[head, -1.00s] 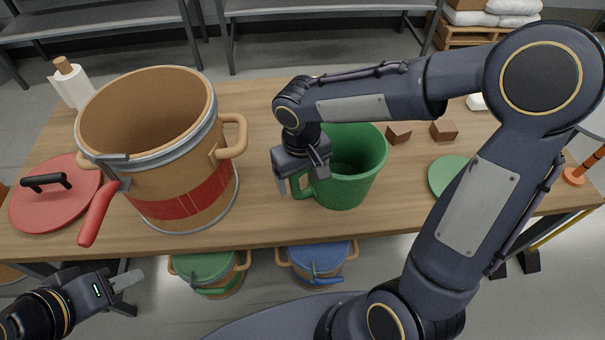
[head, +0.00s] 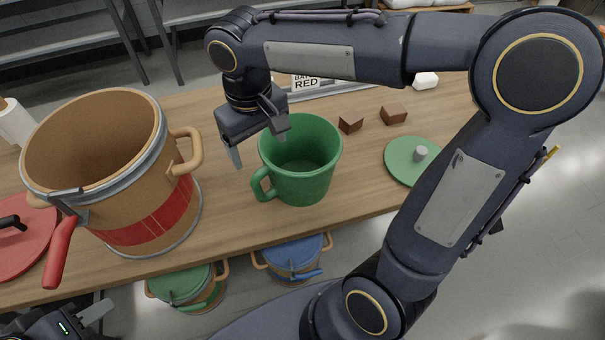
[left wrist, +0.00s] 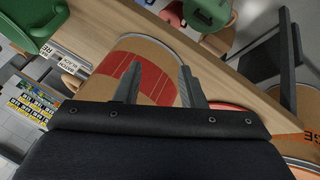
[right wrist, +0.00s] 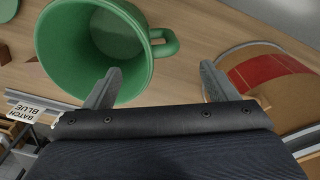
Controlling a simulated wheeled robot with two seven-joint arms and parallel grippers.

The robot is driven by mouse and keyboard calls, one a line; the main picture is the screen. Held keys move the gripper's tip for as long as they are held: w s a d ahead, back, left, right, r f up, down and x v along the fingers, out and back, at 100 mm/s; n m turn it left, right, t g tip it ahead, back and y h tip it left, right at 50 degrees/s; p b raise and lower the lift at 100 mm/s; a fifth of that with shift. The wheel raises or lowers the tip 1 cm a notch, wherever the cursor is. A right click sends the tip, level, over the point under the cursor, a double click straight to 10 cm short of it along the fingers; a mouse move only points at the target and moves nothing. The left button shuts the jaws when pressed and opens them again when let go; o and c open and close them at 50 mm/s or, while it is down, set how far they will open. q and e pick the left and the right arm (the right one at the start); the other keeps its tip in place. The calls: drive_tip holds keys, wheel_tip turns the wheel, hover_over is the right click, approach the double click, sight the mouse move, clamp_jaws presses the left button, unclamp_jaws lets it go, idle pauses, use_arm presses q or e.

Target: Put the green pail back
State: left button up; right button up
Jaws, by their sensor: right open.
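The green pail (head: 302,180) stands upright on the wooden table, its mouth open upward and its handle on the left. Its inside looks empty. It also shows in the right wrist view (right wrist: 85,75), upper left, with its handle toward the middle. My right gripper (head: 260,148) is open and empty, above and left of the pail, apart from the handle. My left gripper (head: 92,314) is low at the left, in front of the table. In the left wrist view its fingers (left wrist: 158,82) are apart with nothing between them.
A large brown drum (head: 150,225) with a red band and red lever stands left of the pail. Brown blocks (head: 393,113) and a green lid (head: 400,165) lie to the right. Green-lidded (head: 185,285) and blue-lidded (head: 292,258) drums stand below the table edge.

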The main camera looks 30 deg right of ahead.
drive_tip(key=s+d+f+m+t+y, duration=0.1)
drive_tip(key=s+d+t+y, duration=0.1)
drive_tip(key=s, duration=0.5)
drive_tip(key=s+d+f+m+t+y, duration=0.2)
drive_tip(key=s+d+t, duration=0.1)
drive_tip(key=s, duration=0.4)
drive_tip(key=shift+s+d+f+m, duration=0.25)
drive_tip(key=shift+d+f+m, duration=0.05)
drive_tip(key=shift+d, duration=0.2)
drive_tip(key=shift+r+p, duration=0.45)
drive_tip(key=shift+r, duration=0.05)
